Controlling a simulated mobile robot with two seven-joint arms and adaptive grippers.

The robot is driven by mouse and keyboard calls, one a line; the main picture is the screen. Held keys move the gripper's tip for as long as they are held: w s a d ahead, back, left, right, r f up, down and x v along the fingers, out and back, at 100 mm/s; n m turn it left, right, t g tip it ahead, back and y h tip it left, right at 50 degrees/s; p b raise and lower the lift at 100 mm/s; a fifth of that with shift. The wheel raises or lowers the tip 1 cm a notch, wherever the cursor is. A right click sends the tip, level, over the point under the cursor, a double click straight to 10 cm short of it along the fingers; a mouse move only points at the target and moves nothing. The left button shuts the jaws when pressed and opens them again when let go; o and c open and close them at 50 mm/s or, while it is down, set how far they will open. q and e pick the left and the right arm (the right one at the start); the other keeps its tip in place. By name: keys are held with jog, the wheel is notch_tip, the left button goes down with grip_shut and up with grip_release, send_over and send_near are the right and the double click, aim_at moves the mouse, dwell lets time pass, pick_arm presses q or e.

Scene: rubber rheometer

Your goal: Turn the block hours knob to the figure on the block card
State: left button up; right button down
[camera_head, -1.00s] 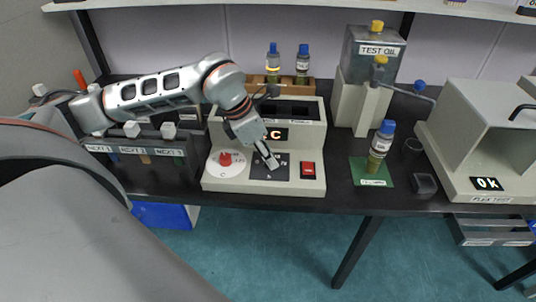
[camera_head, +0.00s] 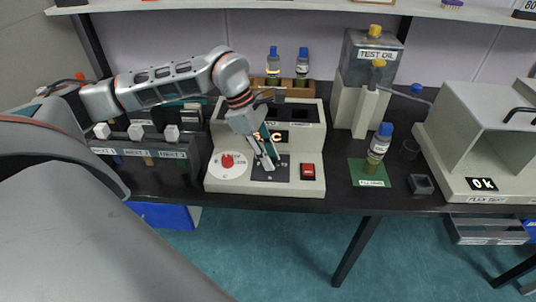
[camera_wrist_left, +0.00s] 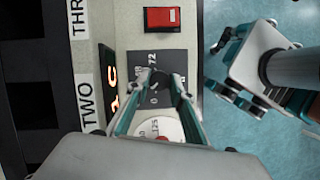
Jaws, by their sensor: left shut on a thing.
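The block heater (camera_head: 310,187) is a cream box on the bench with a lit display (camera_head: 272,137) ending in C. Its front has a white dial with a red knob (camera_head: 228,160) and a dark square dial plate (camera_head: 283,172). In the left wrist view the plate (camera_wrist_left: 170,60) shows figures, 72 among them. My left gripper (camera_head: 267,164) is over this plate, its fingers shut on the small dark hours knob (camera_wrist_left: 160,79). The fingers hide most of the knob, so its pointer cannot be read. I cannot make out a block card. My right gripper (camera_wrist_left: 245,70) shows in the left wrist view.
A red switch (camera_head: 307,171) is right of the dial plate. A capped bottle (camera_head: 378,148) stands on a green mat (camera_head: 381,182). Two bottles stand in a wooden rack behind. A test oil tank (camera_head: 372,55) and a grey tester (camera_head: 455,150) are to the right.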

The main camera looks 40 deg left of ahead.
pick_arm(q)
jog(key=shift+w+r+m+g+p, duration=0.15)
jog(key=shift+m+g+p, duration=0.25)
jog(key=shift+m, duration=1)
jog(key=o, duration=1.1)
jog(key=v, duration=1.1)
jog(key=shift+a+r, duration=0.25)
jog(key=shift+r, duration=0.05)
jog(key=shift+w, duration=0.1)
